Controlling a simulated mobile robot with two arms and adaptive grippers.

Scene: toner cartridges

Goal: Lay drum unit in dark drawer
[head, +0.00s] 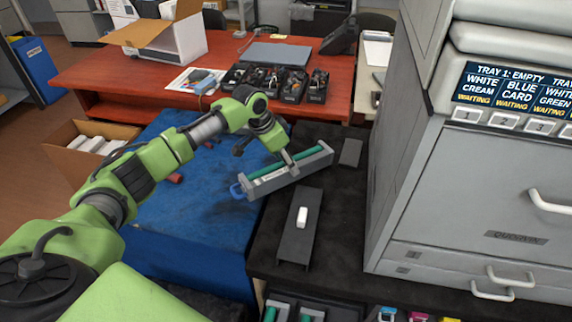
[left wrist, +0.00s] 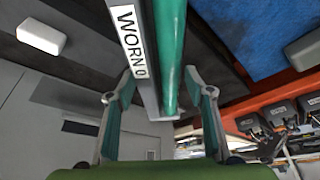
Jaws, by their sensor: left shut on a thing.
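The drum unit (head: 262,181) is a long grey frame with a green roller and a blue tab at its left end. My left gripper (head: 288,158) is shut on it near its middle and holds it tilted over the black tabletop. In the left wrist view the drum unit (left wrist: 172,50) runs between the fingers of the left gripper (left wrist: 160,98), and its white label reads "WORN" with the rest cut off. A dark compartment (head: 290,297) with green rollers in it shows at the bottom edge, mostly cut off; I cannot tell whether it is the dark drawer. My right gripper is not in view.
A dark flat panel with a white handle (head: 301,217) lies on the black top (head: 340,215). The grey printer (head: 480,200) stands at the right. A blue mat (head: 190,215) lies at the left. Black bins (head: 292,88) sit on the red desk (head: 120,72) behind.

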